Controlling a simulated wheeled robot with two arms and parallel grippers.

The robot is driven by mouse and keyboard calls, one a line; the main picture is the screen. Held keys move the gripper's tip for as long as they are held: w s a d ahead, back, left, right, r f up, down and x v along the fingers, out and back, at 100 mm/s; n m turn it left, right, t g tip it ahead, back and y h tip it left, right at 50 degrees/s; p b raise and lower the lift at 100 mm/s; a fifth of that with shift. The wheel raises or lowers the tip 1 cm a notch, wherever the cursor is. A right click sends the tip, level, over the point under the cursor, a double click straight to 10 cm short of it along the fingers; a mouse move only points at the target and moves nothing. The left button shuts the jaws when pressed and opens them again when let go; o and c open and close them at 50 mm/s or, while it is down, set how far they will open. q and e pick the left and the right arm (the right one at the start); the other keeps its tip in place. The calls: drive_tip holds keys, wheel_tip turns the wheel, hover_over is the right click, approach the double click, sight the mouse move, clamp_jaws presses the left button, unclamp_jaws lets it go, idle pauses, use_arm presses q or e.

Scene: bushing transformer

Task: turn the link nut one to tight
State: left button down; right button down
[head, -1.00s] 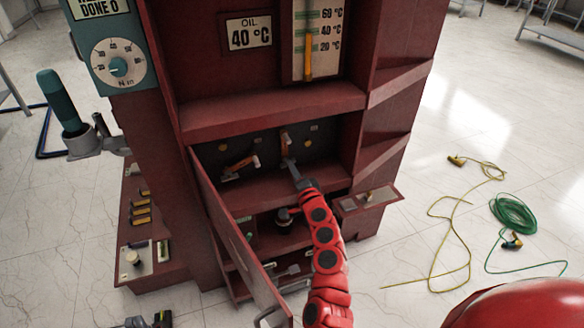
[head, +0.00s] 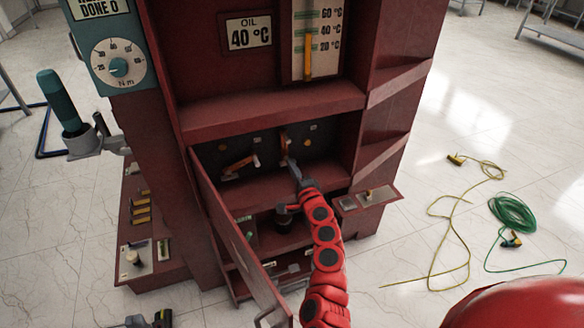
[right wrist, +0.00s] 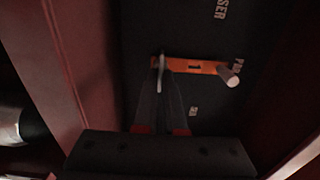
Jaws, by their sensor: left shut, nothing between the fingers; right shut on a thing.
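In the right wrist view an orange link marked "1" (right wrist: 195,67) lies across a dark panel. A pale, narrow piece at its left end, which I take for link nut one (right wrist: 161,66), sits between the fingertips of my right gripper (right wrist: 160,85). That gripper is shut on it; the fingers hide part of it. The link's right end carries a pale grey cylinder (right wrist: 230,76). In the head view my right gripper (head: 289,162) reaches into the cabinet at the upright orange link (head: 284,138).
A second orange link (head: 239,166) is left of the right gripper. The cabinet's red door (head: 235,235) hangs open beside my right arm. A dial (head: 118,67) is at the upper left. Yellow (head: 440,210) and green (head: 513,212) cables lie on the floor at right.

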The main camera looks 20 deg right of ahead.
drive_tip(key=c, duration=1)
unclamp_jaws()
drive_tip(key=s, duration=1.7)
drive_tip(key=shift+s+d, duration=0.2)
drive_tip(key=shift+d, duration=0.1)
drive_tip(key=shift+d+f, duration=0.1)
